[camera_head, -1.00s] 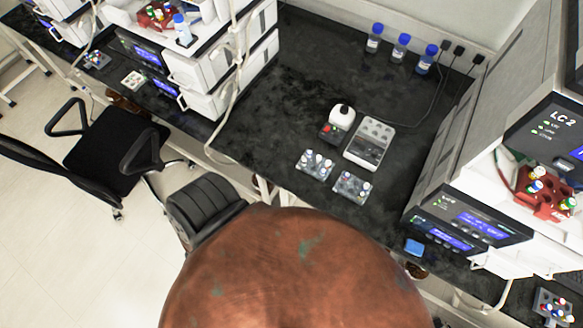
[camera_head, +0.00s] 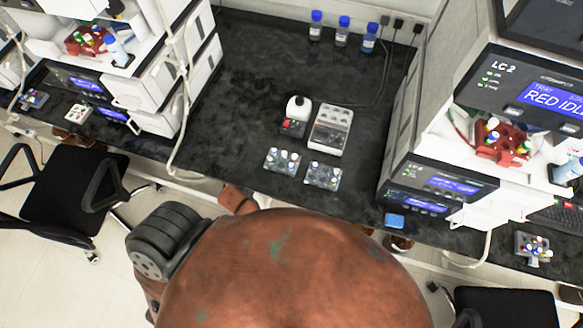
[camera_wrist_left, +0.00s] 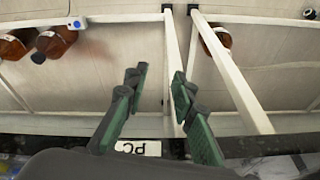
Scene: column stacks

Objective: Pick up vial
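Small vials with coloured caps stand in two grey racks near the bench's front edge, a left rack (camera_head: 282,160) and a right rack (camera_head: 322,176). More capped vials sit in a rack (camera_head: 533,248) at far right and in the red tray (camera_head: 500,152) of the LC 2 instrument. Which vial is meant cannot be told. My left gripper (camera_wrist_left: 158,78) shows in the left wrist view, its green-padded fingers apart with nothing between them. No vial shows clearly in that view. Neither gripper shows in the head view.
A white-and-grey device (camera_head: 332,130) and a small white-topped device (camera_head: 297,116) stand behind the racks. Several blue-capped bottles (camera_head: 342,32) stand at the back. Instruments flank the clear dark bench (camera_head: 240,80). Brown bottles (camera_wrist_left: 215,40) and pale frame bars show in the wrist view.

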